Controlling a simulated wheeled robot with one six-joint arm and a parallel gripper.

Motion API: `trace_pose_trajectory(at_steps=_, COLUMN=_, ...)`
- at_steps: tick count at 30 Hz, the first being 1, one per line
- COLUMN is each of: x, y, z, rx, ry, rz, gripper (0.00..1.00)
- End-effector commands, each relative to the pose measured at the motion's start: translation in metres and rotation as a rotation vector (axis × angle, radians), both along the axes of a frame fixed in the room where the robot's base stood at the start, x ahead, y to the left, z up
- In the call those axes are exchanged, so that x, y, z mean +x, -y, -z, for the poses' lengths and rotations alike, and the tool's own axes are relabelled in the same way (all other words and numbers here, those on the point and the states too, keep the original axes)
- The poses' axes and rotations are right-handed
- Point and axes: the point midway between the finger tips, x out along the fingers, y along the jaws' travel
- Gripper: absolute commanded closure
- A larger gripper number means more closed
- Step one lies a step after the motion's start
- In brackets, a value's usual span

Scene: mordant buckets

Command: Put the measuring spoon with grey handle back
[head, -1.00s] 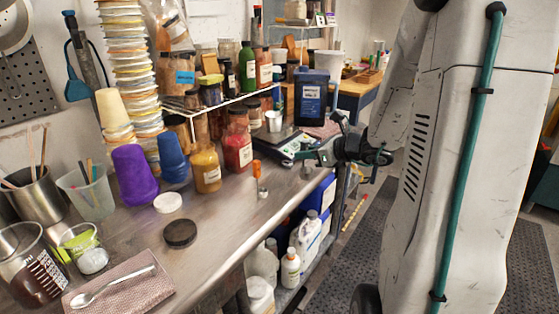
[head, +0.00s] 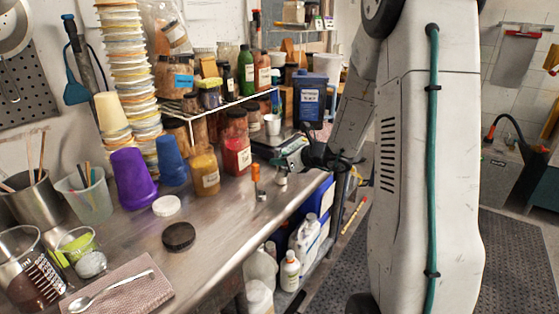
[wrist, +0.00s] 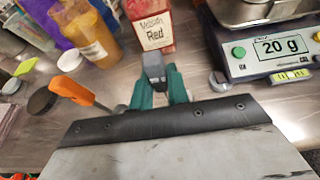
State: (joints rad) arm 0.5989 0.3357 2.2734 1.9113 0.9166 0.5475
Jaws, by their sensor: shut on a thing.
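My gripper (wrist: 160,86) is shut on the grey handle of the measuring spoon (wrist: 153,65), which stands up between the teal fingers in the wrist view. In the head view my gripper (head: 293,160) is above the bench at its right end, in front of the scale. A small pale metal part (head: 281,180) shows below the fingers, probably the spoon's cup; its contact with the bench is unclear.
Jars of red (head: 236,145) and yellow powder (head: 204,170) stand behind. The scale (wrist: 268,55) reads 20 g, with a small grey object (wrist: 218,81) beside it. A black lid (head: 178,237) and white lid (head: 166,206) lie left.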

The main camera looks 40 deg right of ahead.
Motion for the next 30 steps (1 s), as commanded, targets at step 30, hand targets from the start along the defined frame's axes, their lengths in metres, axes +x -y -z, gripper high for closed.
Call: trace_pose_trajectory(at_steps=30, x=-0.062, y=0.024, z=-0.029, rx=-0.002, ry=0.002, rz=0.006, gripper=0.62)
